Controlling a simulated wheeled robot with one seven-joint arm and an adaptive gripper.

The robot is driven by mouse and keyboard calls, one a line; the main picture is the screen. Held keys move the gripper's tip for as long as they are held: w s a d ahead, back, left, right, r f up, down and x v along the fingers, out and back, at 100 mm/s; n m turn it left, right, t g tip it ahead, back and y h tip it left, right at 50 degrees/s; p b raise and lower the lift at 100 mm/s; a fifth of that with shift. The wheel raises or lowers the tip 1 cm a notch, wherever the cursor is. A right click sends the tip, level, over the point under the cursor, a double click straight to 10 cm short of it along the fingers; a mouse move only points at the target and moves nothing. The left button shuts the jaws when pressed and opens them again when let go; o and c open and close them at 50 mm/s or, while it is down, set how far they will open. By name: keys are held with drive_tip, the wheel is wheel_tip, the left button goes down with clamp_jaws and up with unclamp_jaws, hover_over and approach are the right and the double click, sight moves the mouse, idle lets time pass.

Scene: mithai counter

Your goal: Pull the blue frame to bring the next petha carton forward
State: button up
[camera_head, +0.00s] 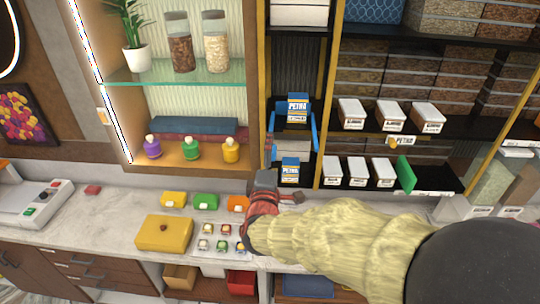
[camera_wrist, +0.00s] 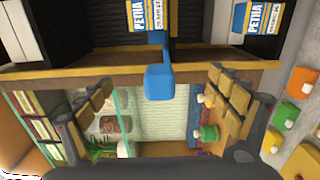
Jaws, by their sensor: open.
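The blue frame (camera_head: 314,130) stands in the narrow dark bay of the shelf in the head view, with side arms beside the cartons. One blue PETHA carton (camera_head: 297,107) sits in the upper part and another PETHA carton (camera_head: 290,171) sits lower down. In the wrist view a blue block (camera_wrist: 159,82), apparently part of the frame, sticks out toward me between the fingers, with a gap on both sides. Two PETHA cartons also show behind it at the top. My gripper (camera_head: 265,183) is open and empty in front of the bay's lower left side.
A wooden display case with a glass shelf (camera_head: 180,78) and coloured bottles adjoins the bay on the left. White cartons (camera_head: 352,114) line the shelves on the right. Small coloured boxes and a yellow box (camera_head: 163,234) stand on the counter (camera_head: 110,215) below.

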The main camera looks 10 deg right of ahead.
drive_tip(key=shift+s, duration=0.1)
drive_tip(key=p+v, duration=0.3)
drive_tip(key=v, duration=0.5)
idle(0.4)
idle(0.4)
